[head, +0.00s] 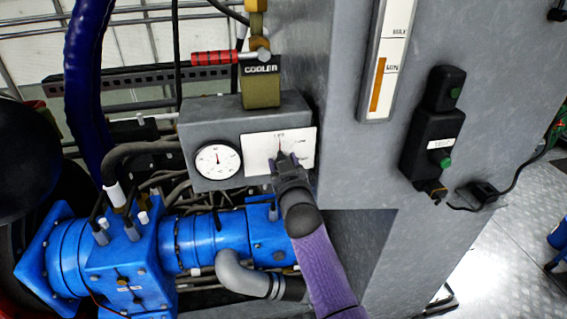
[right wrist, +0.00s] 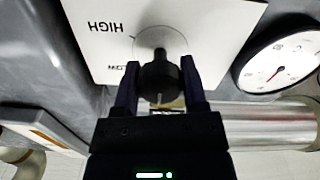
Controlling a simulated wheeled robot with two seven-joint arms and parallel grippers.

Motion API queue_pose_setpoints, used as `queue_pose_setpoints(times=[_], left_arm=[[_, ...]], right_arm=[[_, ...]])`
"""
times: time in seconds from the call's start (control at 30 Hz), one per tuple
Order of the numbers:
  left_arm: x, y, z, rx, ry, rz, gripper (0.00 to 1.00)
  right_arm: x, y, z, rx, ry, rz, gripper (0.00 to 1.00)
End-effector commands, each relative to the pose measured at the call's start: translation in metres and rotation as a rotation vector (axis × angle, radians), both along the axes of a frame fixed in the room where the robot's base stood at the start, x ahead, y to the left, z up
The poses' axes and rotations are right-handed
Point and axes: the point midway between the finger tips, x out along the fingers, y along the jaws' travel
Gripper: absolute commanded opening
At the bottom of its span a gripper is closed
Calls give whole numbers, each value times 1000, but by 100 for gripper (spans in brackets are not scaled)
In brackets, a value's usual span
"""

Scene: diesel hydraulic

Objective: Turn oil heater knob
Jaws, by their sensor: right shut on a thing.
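The oil heater knob (right wrist: 160,80) is a black round knob on a white plate (right wrist: 215,25) marked HIGH and, partly covered, another word. In the right wrist view a finger of my right gripper (right wrist: 160,88) lies on each side of the knob, and the gripper is shut on it. In the head view the white plate (head: 256,152) sits on a grey box, and my right gripper (head: 284,160) reaches up to it from below and hides the knob. My left gripper is not in either view.
A round dial gauge (head: 218,161) is left of the plate. A COOLER valve (head: 261,85) with a red handle (head: 214,57) stands above the box. Blue pump housings (head: 205,240) and hoses lie below. A black switch box (head: 433,130) is on the grey panel at right.

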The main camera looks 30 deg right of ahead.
Motion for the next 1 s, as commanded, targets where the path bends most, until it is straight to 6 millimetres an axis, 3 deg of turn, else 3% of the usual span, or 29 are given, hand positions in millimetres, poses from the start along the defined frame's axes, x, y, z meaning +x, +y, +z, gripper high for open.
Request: queue_pose_setpoints(times=[0.13,0.17,0.3,0.67,1.0], left_arm=[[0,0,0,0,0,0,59],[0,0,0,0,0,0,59],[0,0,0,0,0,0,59],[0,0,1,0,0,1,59],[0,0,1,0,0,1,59]], right_arm=[[0,0,-1,-1,3,-1,0],[0,0,-1,-1,3,-1,59],[0,0,-1,0,2,0,89],[-6,2,0,0,0,0,90],[-77,20,-2,1,3,-1,90]])
